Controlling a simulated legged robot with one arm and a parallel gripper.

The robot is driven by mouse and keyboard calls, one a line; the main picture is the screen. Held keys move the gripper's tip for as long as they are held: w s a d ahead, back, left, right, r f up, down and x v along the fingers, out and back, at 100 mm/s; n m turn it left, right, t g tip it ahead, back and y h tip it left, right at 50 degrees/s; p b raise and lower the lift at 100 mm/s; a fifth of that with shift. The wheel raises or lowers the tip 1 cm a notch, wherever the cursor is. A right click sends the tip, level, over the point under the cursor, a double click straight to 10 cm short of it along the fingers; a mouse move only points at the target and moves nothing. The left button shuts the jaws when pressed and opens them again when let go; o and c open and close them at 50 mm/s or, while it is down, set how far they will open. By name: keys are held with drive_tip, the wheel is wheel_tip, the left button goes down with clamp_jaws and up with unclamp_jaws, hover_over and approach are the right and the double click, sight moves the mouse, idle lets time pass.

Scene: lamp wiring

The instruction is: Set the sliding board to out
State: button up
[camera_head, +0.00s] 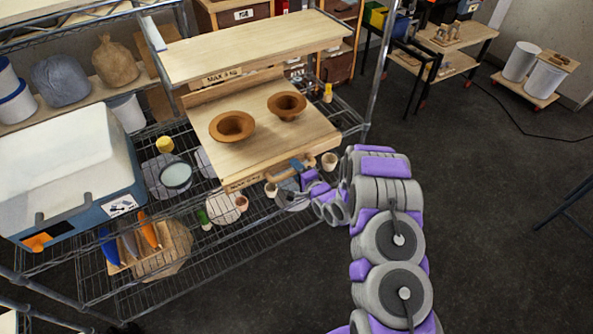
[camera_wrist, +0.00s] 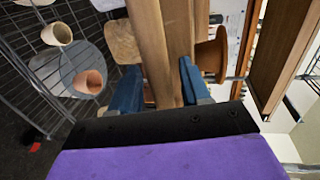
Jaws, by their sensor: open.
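The sliding board (camera_head: 265,150) is a pale wooden board that sticks out toward the front from beneath a fixed upper board (camera_head: 250,45). Two brown bowl-shaped pots (camera_head: 232,126) (camera_head: 287,105) stand on it. My gripper (camera_head: 301,171) is at the right part of the sliding board's front edge. In the wrist view the blue fingertips (camera_wrist: 160,88) are apart, with a wooden piece (camera_wrist: 158,50) at the front edge showing between them. I cannot tell whether either finger touches the wood. One brown pot also shows there (camera_wrist: 211,55).
A large white and blue cooler box (camera_head: 70,165) stands left of the board on the wire rack (camera_head: 215,245). Small pots (camera_head: 329,161) and round plates lie on the rack below the board. The dark floor (camera_head: 480,200) to the right is mostly clear.

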drive_tip(key=shift+c, duration=0.3)
clamp_jaws()
drive_tip(key=shift+s+f, duration=0.1)
drive_tip(key=shift+s, duration=0.05)
